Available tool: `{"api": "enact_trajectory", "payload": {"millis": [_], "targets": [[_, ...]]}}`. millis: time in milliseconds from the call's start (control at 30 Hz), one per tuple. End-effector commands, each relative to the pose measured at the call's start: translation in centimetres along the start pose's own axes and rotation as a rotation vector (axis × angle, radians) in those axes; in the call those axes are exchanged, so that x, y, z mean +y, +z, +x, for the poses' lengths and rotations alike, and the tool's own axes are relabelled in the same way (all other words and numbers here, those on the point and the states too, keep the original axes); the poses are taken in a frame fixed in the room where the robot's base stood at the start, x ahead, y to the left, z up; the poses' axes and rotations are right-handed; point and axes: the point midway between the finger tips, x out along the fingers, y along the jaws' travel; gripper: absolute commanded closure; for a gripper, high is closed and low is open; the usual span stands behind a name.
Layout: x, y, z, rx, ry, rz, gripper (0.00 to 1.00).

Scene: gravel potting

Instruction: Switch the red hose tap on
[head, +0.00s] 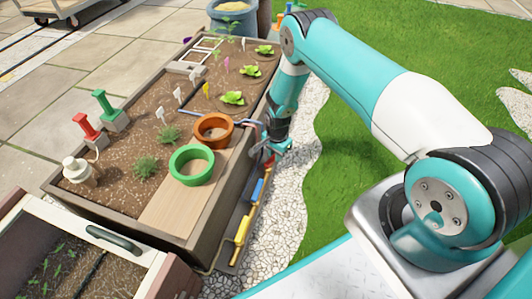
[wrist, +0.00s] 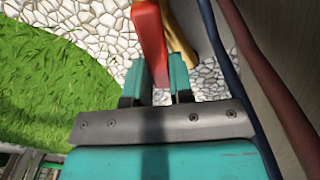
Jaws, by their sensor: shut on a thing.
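My gripper (wrist: 158,75) has its two teal fingers either side of the lower end of a red bar (wrist: 150,35), which looks like the handle of the red hose tap. A brass-coloured piece (wrist: 178,35) shows just behind it. In the head view my gripper (head: 273,148) is low at the right side wall of the planter, and a bit of red (head: 269,161) shows just under it. The fingers and wrist hide most of the tap in the head view.
A blue hose (wrist: 222,60) and a dark red hose (wrist: 262,75) run close along the right. The planter (head: 225,210) carries an orange pot (head: 214,141) and a green pot ring (head: 173,176). Blue (head: 257,191) and yellow (head: 242,232) pieces line its side. Gravel and grass lie open to the right.

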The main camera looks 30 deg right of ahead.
Motion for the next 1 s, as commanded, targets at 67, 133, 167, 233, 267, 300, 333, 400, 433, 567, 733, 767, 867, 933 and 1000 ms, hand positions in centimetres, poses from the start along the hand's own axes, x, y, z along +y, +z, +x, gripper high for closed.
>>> {"api": "enact_trajectory", "payload": {"millis": [67,133,167,233,267,300,333,400,433,567,733,767,867,933,1000], "targets": [[0.0,0.0,0.0,-0.002,0.0,0.001,1.0],[0.0,0.0,0.0,-0.002,0.0,0.0,1.0],[0.0,0.0,0.0,-0.002,0.0,0.0,1.0],[0.0,0.0,0.0,-0.002,0.001,-0.001,0.77],[0.0,0.0,0.0,-0.001,0.001,-0.001,0.7],[0.0,0.0,0.0,-0.001,0.001,-0.001,0.61],[0.0,0.0,0.0,-0.001,0.001,-0.001,0.54],[0.0,0.0,0.0,-0.001,0.001,-0.002,0.53],[0.0,0.0,0.0,-0.001,0.001,-0.002,0.53],[0.0,0.1,0.0,-0.001,0.0,-0.003,0.53],[-0.1,0.0,-1.1,0.0,-0.001,-0.004,0.53],[-0.1,0.0,-1.5,0.0,-0.001,-0.004,0.53],[-0.1,0.0,-3.6,0.0,-0.001,-0.004,0.53],[-0.2,0.0,-5.4,0.001,-0.002,-0.004,0.53],[-0.1,0.0,-7.3,0.0,-0.002,-0.003,0.53]]}}
